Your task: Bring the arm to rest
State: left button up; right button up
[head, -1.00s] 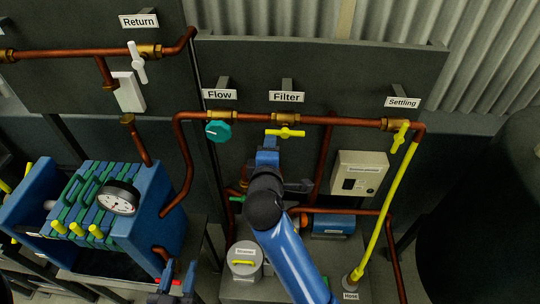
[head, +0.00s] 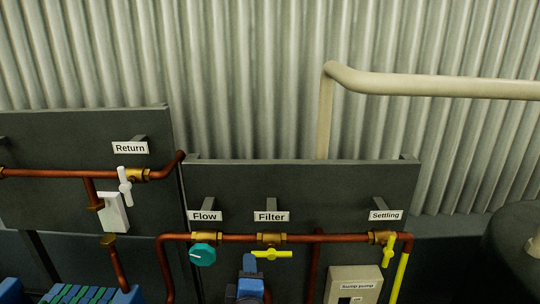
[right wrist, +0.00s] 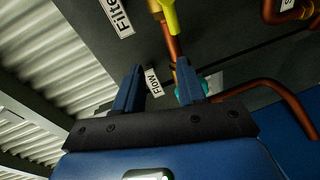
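My right gripper (head: 250,260) shows at the bottom centre of the head view, just left of and below the yellow Filter valve handle (head: 271,254). In the right wrist view its two blue fingers stand apart with nothing between them (right wrist: 157,78). The Filter handle (right wrist: 170,17) shows beyond the fingertips there, apart from them. The handle lies level, along the pipe. The teal Flow knob (head: 203,255) is left of the gripper; in the right wrist view it is partly hidden behind a finger. My left gripper is out of view.
Copper pipe (head: 340,238) runs across the dark panel (head: 300,190). A yellow Settling handle (head: 388,251) slants down at the right. A white Return handle (head: 124,186) is upper left. A cream pump box (head: 353,284) stands right of my gripper. A dark tank is far right.

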jog(key=s+a+r+m+t+y, duration=0.1)
jog(key=a+r+y, duration=0.1)
jog(key=a+y, duration=0.15)
jog(key=s+d+f+m+h+b, duration=0.2)
jog(key=s+d+f+m+b, duration=0.2)
jog(key=s+d+f+m, duration=0.4)
jog(key=s+d+f+m+h+b, duration=0.3)
jog(key=s+d+f+m+b, duration=0.2)
jog(key=s+d+f, duration=1.2)
jog(key=d+m, duration=0.3)
jog(key=d, duration=0.2)
jog(key=shift+s+d+f+t, duration=0.15)
jog(key=shift+s+t, duration=0.05)
jog(key=shift+t, duration=0.1)
